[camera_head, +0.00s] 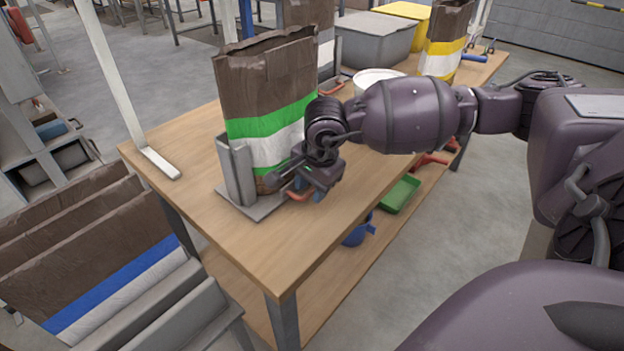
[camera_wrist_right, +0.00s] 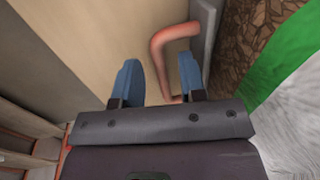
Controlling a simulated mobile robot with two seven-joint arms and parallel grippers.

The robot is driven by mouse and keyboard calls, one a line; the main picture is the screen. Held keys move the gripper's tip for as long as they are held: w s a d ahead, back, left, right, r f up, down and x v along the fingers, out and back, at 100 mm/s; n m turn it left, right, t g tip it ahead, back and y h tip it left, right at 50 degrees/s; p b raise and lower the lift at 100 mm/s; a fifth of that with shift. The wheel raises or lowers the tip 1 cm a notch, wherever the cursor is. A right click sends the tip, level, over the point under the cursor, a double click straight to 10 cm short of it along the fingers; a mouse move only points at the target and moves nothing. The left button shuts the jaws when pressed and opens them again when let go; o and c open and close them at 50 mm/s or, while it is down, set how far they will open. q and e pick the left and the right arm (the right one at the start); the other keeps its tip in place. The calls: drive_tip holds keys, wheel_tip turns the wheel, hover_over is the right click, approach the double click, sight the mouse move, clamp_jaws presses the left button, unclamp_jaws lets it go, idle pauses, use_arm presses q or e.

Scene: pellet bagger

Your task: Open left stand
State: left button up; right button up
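A grey metal stand (camera_head: 236,172) on the near part of the wooden table holds an upright brown paper bag (camera_head: 272,75) with green and white bands. The stand has a bent red handle (camera_head: 298,196) low at its front, which also shows in the right wrist view (camera_wrist_right: 170,38). My right gripper (camera_head: 308,188) is at the stand's front, beside the bag. In the right wrist view its blue fingers (camera_wrist_right: 158,72) are apart, and the handle's lower end shows between them, near the right finger. I cannot tell whether they touch. My left gripper is out of view.
Another stand with a bag (camera_head: 326,48) is behind, with a white tub (camera_head: 376,76), a grey bin (camera_head: 376,36) and a yellow-banded bag (camera_head: 444,48) farther back. A rack of brown bags (camera_head: 90,240) is at lower left. A white post (camera_head: 112,75) rises at the table's left edge.

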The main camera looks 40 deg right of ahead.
drive_tip(key=shift+r, duration=0.35)
wheel_tip(320, 180, up, 10)
drive_tip(key=s+p, duration=0.2)
drive_tip(key=shift+d, duration=0.15)
idle(0.4)
